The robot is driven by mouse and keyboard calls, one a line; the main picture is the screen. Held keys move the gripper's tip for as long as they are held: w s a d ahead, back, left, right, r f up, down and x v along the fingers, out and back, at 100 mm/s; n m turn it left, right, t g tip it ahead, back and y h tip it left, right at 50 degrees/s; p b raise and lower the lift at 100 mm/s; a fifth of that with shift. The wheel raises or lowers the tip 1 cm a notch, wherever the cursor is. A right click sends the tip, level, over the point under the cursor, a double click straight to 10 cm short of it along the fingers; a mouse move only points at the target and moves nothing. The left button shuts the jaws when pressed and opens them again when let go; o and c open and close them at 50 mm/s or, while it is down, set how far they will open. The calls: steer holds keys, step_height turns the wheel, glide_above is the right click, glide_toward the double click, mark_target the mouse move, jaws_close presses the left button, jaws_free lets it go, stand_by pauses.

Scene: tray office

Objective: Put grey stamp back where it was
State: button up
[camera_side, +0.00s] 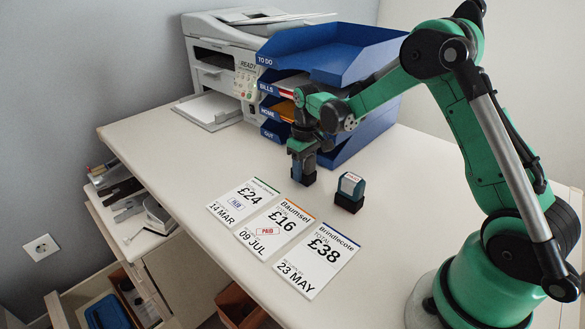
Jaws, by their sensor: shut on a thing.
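My gripper (302,156) points down behind the bills and is shut on a small dark stamp (304,177), taken to be the grey stamp. The jaws cover its upper part, so its label is hidden. Its base is at or just above the desk top; I cannot tell if it touches. A second stamp (350,191), teal and black with a red and white PAID label on top, stands upright on the desk to the right, apart from my gripper.
Three bills lie in front: £24 (241,203) with a bluish mark, £16 (273,228) with a red PAID mark, £38 (320,258). Blue stacked trays (330,55) stand close behind my gripper, beside a printer (220,50). Open drawers (150,260) show at lower left. The desk's left is clear.

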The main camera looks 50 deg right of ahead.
steer(key=o, duration=1)
steer(key=shift+f, duration=0.1)
step_height(320, 180, up, 11)
steer(key=shift+r, duration=0.15)
steer(key=shift+s+a+r, duration=0.1)
steer(key=shift+a+r, duration=0.05)
steer(key=shift+r, duration=0.45)
steer(key=s+a+t, duration=0.2)
steer(key=s+a, duration=0.1)
steer(key=s, duration=0.1)
steer(key=s+a+t, duration=0.2)
steer(key=s+a, duration=0.2)
steer(key=s+a+t, duration=0.3)
steer(key=s, duration=0.1)
steer(key=shift+a+r, duration=0.15)
steer(key=shift+a, duration=0.1)
